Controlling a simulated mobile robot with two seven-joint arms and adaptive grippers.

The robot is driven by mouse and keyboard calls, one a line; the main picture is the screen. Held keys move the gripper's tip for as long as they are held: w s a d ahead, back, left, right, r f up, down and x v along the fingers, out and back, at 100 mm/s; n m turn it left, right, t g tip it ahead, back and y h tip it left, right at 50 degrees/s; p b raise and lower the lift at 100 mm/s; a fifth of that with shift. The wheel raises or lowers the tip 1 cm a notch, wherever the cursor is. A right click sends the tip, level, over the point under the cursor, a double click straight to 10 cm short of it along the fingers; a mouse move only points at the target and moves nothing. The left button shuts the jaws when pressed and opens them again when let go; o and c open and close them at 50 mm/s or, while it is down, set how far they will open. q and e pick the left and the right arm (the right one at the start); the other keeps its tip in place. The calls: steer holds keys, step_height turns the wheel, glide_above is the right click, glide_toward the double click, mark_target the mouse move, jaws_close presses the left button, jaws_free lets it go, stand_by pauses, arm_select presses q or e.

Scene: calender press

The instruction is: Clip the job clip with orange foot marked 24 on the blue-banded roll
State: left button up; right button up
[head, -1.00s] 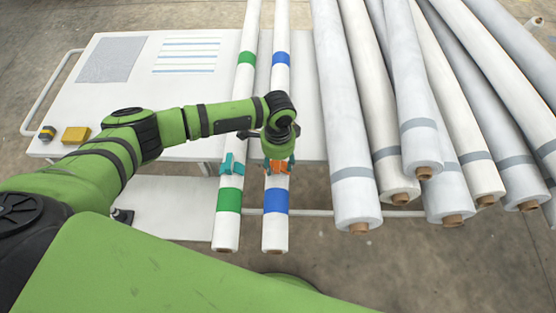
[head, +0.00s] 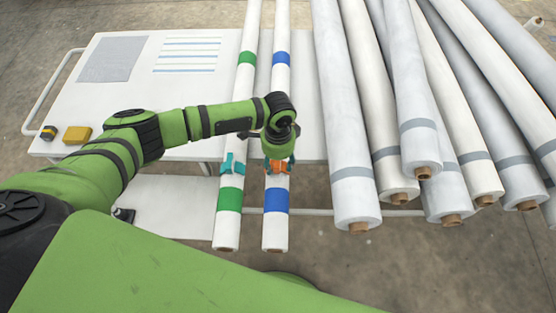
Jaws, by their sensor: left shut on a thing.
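The blue-banded roll (head: 275,226) is white with two blue bands and lies lengthwise beside the green-banded roll (head: 228,223). My left gripper (head: 278,160) is over the blue-banded roll, pointing down, just above its near blue band. It is shut on the orange job clip (head: 277,168), which is at the roll's top surface. The gripper hides most of the clip, and I cannot read a number on it. I cannot tell whether the clip is seated around the roll. A teal clip (head: 232,164) sits on the green-banded roll. My right gripper is not in view.
A white table (head: 120,110) holds a grey sheet (head: 113,59), a striped sheet (head: 187,55), a yellow block (head: 77,134) and a small dark object (head: 48,132). Several large rolls (head: 345,130) with grey bands crowd the right side.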

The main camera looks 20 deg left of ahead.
arm_select(q)
steer(key=shift+f, duration=0.3)
stand_by(0.8)
steer(key=shift+s+f+b, duration=0.5)
steer(key=shift+f+b, duration=0.1)
steer(key=shift+f, duration=0.1)
steer(key=shift+c, duration=0.3)
stand_by(0.7)
steer(key=o, duration=1.1)
steer(key=shift+w, duration=0.1)
steer(key=shift+o, duration=0.2)
steer(key=shift+w+f, duration=0.15)
steer(key=shift+w, duration=0.2)
steer(key=shift+s+r, duration=0.1)
steer(key=shift+r, duration=0.1)
steer(key=o, duration=0.4)
steer(key=shift+c, duration=0.2)
